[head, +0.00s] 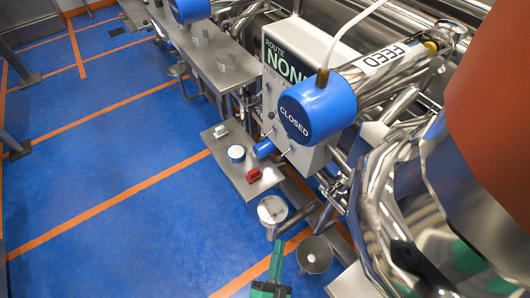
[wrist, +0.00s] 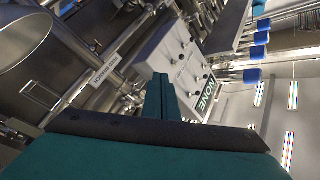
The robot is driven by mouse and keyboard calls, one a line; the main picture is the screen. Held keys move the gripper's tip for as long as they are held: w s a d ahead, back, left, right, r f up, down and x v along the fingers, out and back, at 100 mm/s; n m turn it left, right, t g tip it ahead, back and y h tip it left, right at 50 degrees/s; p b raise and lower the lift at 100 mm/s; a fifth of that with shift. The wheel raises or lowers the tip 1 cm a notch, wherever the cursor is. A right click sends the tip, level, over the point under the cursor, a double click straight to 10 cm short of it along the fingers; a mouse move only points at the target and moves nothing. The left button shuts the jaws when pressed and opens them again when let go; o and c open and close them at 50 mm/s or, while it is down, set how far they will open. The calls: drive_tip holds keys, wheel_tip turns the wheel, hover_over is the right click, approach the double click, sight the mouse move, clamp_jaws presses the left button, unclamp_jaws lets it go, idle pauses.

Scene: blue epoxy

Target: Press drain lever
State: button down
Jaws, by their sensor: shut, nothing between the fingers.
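No part is labelled as a drain lever, and I cannot tell for sure which one it is. In the head view a small red block-like part (head: 253,175) sits on a steel shelf (head: 262,187), and a blue-ended handle (head: 263,148) sticks out below the white control box. My gripper (head: 278,245) is green and points up from the bottom of the head view, beside a steel cup-like fitting (head: 272,210) and a round funnel-like fitting (head: 314,254). Its fingers are together and empty. They also show together in the wrist view (wrist: 160,82), apart from the panel behind.
A white control box (head: 300,58) reads "ROUTE NONE"; its knobbed face shows in the wrist view (wrist: 176,62). A blue cap (head: 318,108) reads "CLOSED" by a "FEED" pipe (head: 385,62). Shiny pipes crowd the right. The blue floor (head: 100,180) at left is clear.

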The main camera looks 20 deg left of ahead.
drive_tip(key=w+a+m+t, duration=0.1)
drive_tip(key=w+a+m, duration=0.2)
drive_tip(key=w, duration=0.3)
drive_tip(key=w+a+m+t+y, duration=0.1)
drive_tip(key=w+a+m+t, duration=0.1)
drive_tip(key=w, duration=0.5)
drive_tip(key=w+a+m+t, duration=0.2)
drive_tip(key=w+a+m, duration=0.2)
drive_tip(key=w+m, duration=0.2)
drive_tip(key=shift+w+a+y, duration=0.25)
drive_tip(key=shift+y, duration=0.05)
approach(266, 136)
drive_tip(key=w+d, duration=0.2)
drive_tip(key=d, duration=0.1)
drive_tip(key=shift+w+a+r, duration=0.3)
drive_tip(key=shift+a, duration=0.25)
drive_tip(key=shift+w+a+r, duration=0.25)
drive_tip(key=shift+w+a, duration=0.1)
drive_tip(key=shift+a, duration=0.15)
drive_tip(key=shift+w+a+r, duration=0.3)
drive_tip(key=shift+a, duration=0.25)
drive_tip(key=shift+w, duration=0.1)
